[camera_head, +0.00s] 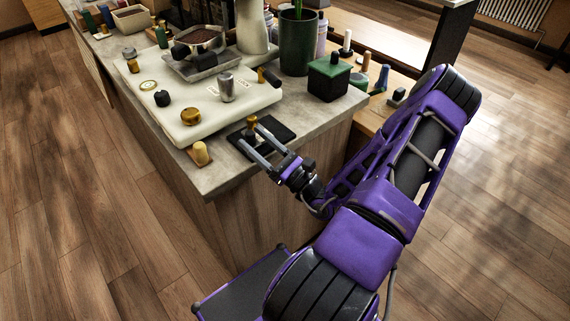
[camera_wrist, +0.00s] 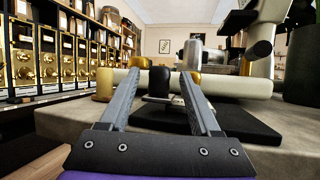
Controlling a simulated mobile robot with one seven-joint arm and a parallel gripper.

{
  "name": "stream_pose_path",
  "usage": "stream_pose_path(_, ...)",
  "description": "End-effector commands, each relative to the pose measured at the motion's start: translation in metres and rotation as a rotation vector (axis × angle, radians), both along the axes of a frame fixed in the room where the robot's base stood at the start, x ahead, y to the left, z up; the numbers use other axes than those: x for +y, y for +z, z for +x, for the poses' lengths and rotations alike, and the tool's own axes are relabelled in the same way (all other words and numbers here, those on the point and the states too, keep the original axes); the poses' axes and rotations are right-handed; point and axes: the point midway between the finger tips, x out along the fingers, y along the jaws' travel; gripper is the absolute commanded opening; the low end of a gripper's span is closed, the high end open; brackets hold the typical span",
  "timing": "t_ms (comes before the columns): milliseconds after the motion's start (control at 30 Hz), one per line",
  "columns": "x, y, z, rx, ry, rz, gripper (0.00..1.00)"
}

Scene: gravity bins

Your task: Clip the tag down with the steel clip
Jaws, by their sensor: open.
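Small white tags (camera_head: 243,84) lie on the cream board (camera_head: 180,132), close to an upright silver cylinder (camera_head: 226,87). The silver cylinder also shows in the wrist view (camera_wrist: 192,54). I cannot make out a clear steel clip shape. My gripper (camera_head: 249,136) is open and reaches low over a black mat (camera_head: 276,135) at the counter's front edge. A small brass-topped piece (camera_head: 251,123) stands at the mat, around the fingertips. In the wrist view a dark piece (camera_wrist: 160,82) shows between the spread fingers; no hold on it is visible.
A wooden-topped peg (camera_head: 200,153) stands left of the mat at the counter edge. A brass knob (camera_head: 190,116) and a black knob (camera_head: 162,98) are on the board. A green box (camera_head: 329,80) and green pot (camera_head: 298,45) stand right. A grey tray (camera_head: 195,64) is behind.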

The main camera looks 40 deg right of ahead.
Motion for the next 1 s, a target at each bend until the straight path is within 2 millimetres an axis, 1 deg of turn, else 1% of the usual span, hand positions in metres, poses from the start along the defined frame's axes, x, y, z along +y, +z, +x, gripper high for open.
stream_pose_path(33, -0.004, -0.006, -0.009, 0.004, -0.004, 0.001, 0.64)
stream_pose_path(400, -0.026, -0.044, -0.088, 0.004, -0.004, 0.001, 0.64)
stream_pose_path(500, -0.032, -0.052, -0.106, 0.003, -0.004, 0.002, 0.64)
stream_pose_path(600, -0.036, -0.059, -0.12, 0.003, -0.003, 0.002, 0.64)
stream_pose_path(700, -0.038, -0.062, -0.129, 0.002, -0.002, 0.002, 0.64)
stream_pose_path(800, -0.039, -0.064, -0.134, 0.002, -0.001, 0.002, 0.64)
stream_pose_path(1000, -0.04, -0.065, -0.136, 0.003, -0.001, 0.002, 0.64)
